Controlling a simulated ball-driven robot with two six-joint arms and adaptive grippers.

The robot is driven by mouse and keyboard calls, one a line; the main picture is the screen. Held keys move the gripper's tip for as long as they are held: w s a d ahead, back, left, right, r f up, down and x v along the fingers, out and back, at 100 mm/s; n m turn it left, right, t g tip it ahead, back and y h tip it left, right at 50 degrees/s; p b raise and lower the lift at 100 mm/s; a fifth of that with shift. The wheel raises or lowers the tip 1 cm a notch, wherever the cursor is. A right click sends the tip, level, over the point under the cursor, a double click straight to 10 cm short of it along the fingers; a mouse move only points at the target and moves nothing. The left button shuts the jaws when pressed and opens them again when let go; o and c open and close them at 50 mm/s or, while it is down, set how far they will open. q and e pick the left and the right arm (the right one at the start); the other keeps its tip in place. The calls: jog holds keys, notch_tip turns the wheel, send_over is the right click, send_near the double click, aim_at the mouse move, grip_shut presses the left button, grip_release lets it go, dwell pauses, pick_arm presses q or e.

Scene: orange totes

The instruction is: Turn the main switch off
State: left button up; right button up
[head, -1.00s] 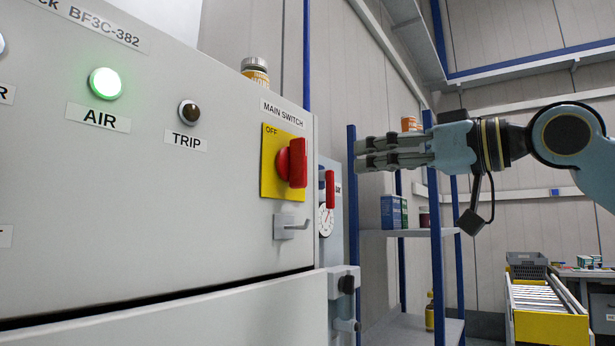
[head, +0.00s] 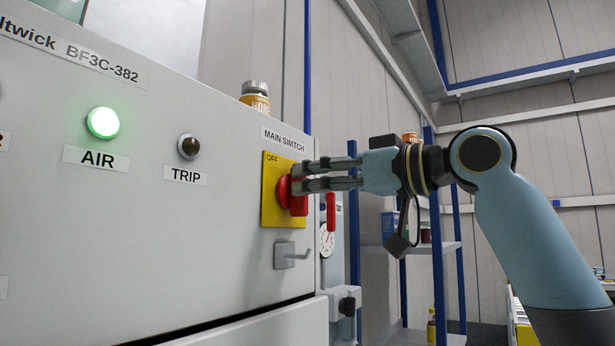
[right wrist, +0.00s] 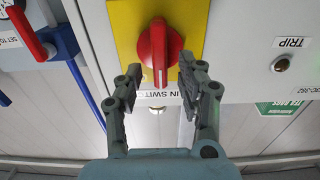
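The main switch is a red rotary knob (head: 284,193) on a yellow plate (head: 269,214) on the grey cabinet front, under a MAIN SWITCH label. OFF is printed at the plate's upper left. In the right wrist view the red knob (right wrist: 158,42) appears upside down, its grip bar upright. My right gripper (head: 299,177) reaches the knob from the right, its fingers overlapping it in the head view. In the right wrist view my right gripper (right wrist: 160,76) is open, one finger on each side of the bar, with gaps showing. My left gripper is not in view.
A metal hook (head: 290,255) sticks out below the plate. A lit green AIR lamp (head: 103,122) and dark TRIP lamp (head: 189,146) are left of the switch. Another red handle (head: 331,212) and a gauge (head: 326,241) stand right of the cabinet, before blue-framed shelves.

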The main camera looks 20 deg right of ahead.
jog(key=shift+x, duration=0.95)
grip_shut()
